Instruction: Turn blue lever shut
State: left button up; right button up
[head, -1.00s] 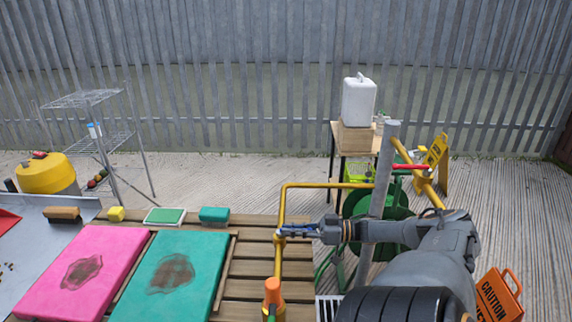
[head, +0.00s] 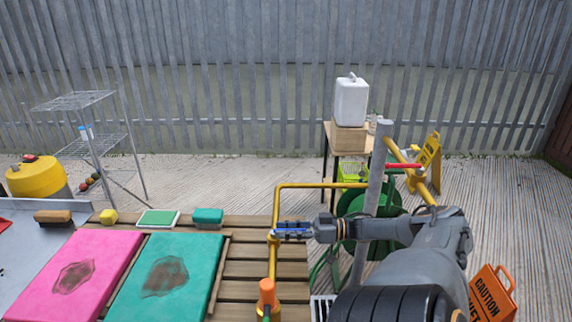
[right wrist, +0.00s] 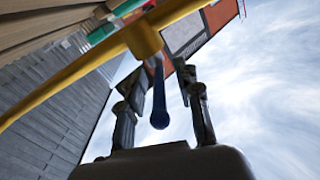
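The blue lever (head: 293,232) sits on the upright run of the yellow pipe (head: 277,207) and points right, across the pipe. The right wrist view shows the blue lever (right wrist: 159,103) with its rounded end towards my palm. My right gripper (head: 286,232) is at the lever, coming in from the right. In the right wrist view, the fingers of my right gripper (right wrist: 157,88) are apart, one on each side of the lever, with gaps visible. The yellow pipe (right wrist: 82,73) crosses beyond the fingertips. My left gripper is not in view.
An orange-topped fitting (head: 267,291) stands on the pipe below the lever. A grey post (head: 371,205) and green hose reel (head: 352,229) stand behind my right arm. A red lever (head: 405,166) is farther back. Pink (head: 100,245) and teal (head: 202,255) mats lie left.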

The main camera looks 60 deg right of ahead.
jog(key=shift+r, duration=4.85)
